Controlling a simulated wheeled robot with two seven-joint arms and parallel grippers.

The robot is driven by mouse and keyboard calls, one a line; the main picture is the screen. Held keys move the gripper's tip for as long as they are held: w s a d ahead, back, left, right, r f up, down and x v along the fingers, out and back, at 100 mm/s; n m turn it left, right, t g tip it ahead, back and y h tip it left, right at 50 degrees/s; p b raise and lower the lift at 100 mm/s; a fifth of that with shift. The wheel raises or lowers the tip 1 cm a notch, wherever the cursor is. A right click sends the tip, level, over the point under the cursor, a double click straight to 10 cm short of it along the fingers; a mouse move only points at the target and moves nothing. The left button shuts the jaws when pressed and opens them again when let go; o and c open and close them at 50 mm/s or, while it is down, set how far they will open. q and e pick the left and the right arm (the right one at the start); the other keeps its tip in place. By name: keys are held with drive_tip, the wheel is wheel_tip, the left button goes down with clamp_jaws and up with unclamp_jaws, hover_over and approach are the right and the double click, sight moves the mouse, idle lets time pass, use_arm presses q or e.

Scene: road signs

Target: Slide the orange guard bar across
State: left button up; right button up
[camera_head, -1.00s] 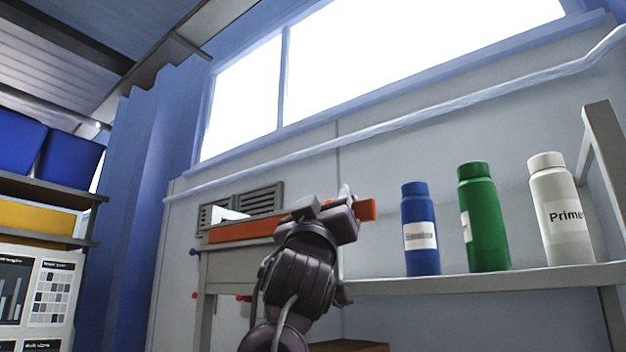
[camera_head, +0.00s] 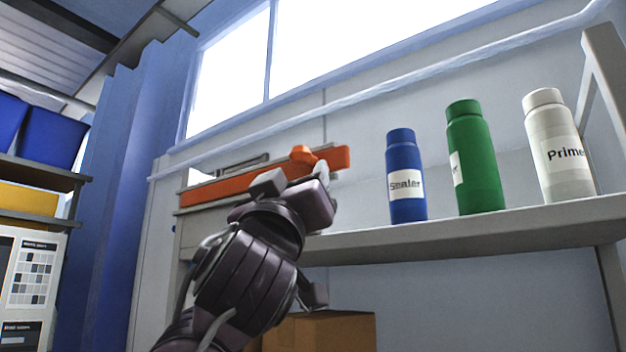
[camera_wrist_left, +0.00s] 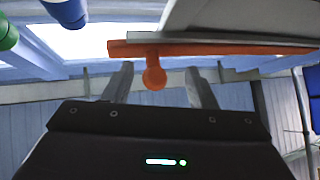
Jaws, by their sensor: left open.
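The orange guard bar (camera_head: 225,187) runs along the front of the grey shelf's left part in the head view. A round orange knob (camera_head: 303,155) sticks out near its right end. My left gripper (camera_head: 295,177) is open, just below and in front of the knob, and its hand hides part of the bar. In the left wrist view, the bar (camera_wrist_left: 225,49) crosses above the fingers, and the knob (camera_wrist_left: 154,78) shows between the two spread fingertips (camera_wrist_left: 162,84). I cannot tell whether either finger touches it. My right gripper is not in view.
A blue bottle (camera_head: 405,185), a green bottle (camera_head: 474,165) and a white bottle (camera_head: 562,155) stand on the shelf (camera_head: 460,232), right of the bar. A cardboard box (camera_head: 330,332) sits below the shelf. Blue bins (camera_head: 52,137) stand on a rack at the left.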

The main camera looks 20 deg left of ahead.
sight(296, 148)
use_arm(q)
drive_tip(key=r+p, duration=0.2)
drive_tip(key=r, duration=0.1)
drive_tip(key=shift+w+a+r, duration=0.1)
drive_tip(key=shift+w, duration=0.3)
wheel_tip(296, 148, up, 2)
drive_tip(key=shift+s+r+p, duration=0.15)
drive_tip(key=shift+p, duration=0.95)
drive_tip(key=shift+w+r+p, duration=0.3)
drive_tip(key=shift+w+p, duration=0.15)
drive_tip(key=shift+w, duration=0.45)
drive_tip(key=shift+w+f, duration=0.1)
drive_tip(key=shift+w, duration=0.4)
drive_tip(key=shift+s, duration=0.1)
drive_tip(key=c, duration=0.4)
clamp_jaws()
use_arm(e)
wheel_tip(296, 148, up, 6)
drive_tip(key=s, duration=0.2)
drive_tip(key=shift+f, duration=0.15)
